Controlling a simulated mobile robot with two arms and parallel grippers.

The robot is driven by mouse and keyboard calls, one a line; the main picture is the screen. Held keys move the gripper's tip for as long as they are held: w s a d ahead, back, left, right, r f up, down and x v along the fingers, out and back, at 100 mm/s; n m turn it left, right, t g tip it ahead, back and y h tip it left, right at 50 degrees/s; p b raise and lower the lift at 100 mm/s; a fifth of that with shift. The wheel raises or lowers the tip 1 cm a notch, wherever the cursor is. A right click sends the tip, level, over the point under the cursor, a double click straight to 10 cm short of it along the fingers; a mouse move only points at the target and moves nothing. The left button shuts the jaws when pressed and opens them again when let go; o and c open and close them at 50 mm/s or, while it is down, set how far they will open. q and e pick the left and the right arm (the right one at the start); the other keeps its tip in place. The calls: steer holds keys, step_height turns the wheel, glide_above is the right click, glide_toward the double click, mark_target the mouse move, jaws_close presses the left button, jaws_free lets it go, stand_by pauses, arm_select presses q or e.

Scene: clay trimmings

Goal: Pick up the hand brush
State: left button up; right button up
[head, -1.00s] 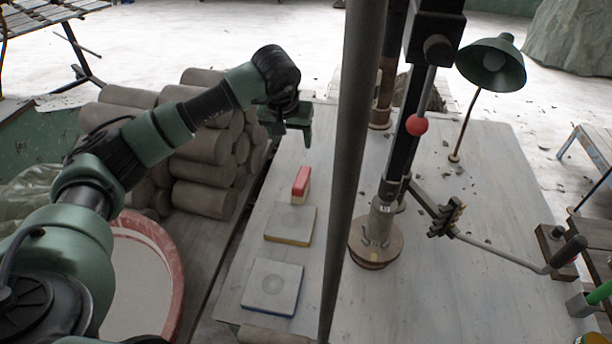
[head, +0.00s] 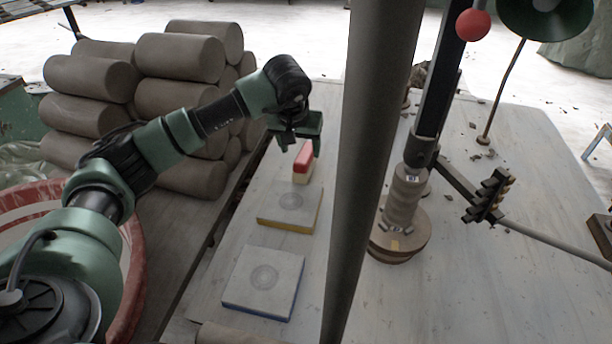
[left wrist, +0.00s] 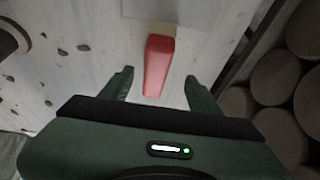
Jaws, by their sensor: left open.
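The hand brush (head: 304,158) has a red back over a cream lower part and stands on the grey table just beyond two square boards. It also shows in the left wrist view as a long red shape (left wrist: 158,62). My left gripper (head: 299,141) is open above the brush's far end. In the left wrist view, the brush's near end lies between the two spread fingers (left wrist: 159,80), with clear space on both sides and no visible contact. My right gripper is not in view.
A board with a yellow edge (head: 290,206) and one with a blue edge (head: 262,283) lie nearer on the table (head: 480,290). A dark upright post (head: 372,150) stands right of the brush. Stacked clay cylinders (head: 180,58) are left. A round wooden stand (head: 403,232) is right of the post.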

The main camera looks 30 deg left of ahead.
arm_select(q)
steer(key=x, duration=0.5)
steer(key=p+x, duration=0.1)
steer(key=x, duration=0.2)
steer(key=shift+w+d+f, duration=0.1)
steer(key=shift+d, duration=0.25)
steer(key=shift+c, duration=0.3)
jaws_close()
